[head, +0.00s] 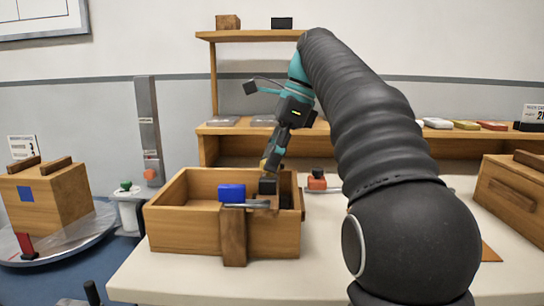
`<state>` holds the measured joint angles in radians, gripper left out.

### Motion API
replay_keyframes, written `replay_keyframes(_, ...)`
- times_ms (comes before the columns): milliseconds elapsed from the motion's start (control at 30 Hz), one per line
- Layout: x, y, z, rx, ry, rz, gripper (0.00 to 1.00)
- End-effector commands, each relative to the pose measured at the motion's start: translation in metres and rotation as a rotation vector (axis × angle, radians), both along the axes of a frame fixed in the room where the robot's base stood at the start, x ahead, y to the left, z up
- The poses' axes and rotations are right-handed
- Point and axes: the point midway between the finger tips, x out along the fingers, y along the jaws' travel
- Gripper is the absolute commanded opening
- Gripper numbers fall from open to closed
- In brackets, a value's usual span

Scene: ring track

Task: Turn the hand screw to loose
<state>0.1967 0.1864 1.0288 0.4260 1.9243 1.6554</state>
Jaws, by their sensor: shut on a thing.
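My gripper (270,168) reaches down over the right part of an open wooden box (176,232) on the white table. Its fingertips are shut on a small black piece (267,186), which I take to be the hand screw. The piece stands upright at the box's front right, by a metal bar (247,204) and a brown wooden upright (233,236) on the front wall. The fingers are small and partly merge with the black piece, so the grip and how far the screw is turned cannot be seen clearly.
A blue block (231,193) sits left of the black piece. A red block with a black top (317,180) stands right of the box. A wooden crate (511,195) is at the right. A shelf (225,130) runs behind. A green-knobbed stand (126,187) is left of the table.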

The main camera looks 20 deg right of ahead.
Motion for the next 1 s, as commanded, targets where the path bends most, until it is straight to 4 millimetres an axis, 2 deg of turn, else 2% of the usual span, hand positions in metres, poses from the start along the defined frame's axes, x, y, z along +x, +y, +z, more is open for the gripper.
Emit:
replay_keyframes(300,0.0005,0.0,-0.0005,0.0,0.0,0.076,0.04)
replay_keyframes(733,0.0005,0.0001,-0.0006,-0.001,0.001,0.082,0.04)
replay_keyframes(767,0.0005,0.0001,-0.0006,-0.001,0.002,0.081,0.46)
replay_keyframes(800,0.0005,0.0001,-0.0006,-0.001,0.002,0.081,0.56)
replay_keyframes(833,0.0005,0.0001,-0.0006,-0.001,0.001,0.081,0.63)
replay_keyframes(1000,0.0004,0.0001,-0.0004,0.0,0.001,0.081,0.63)
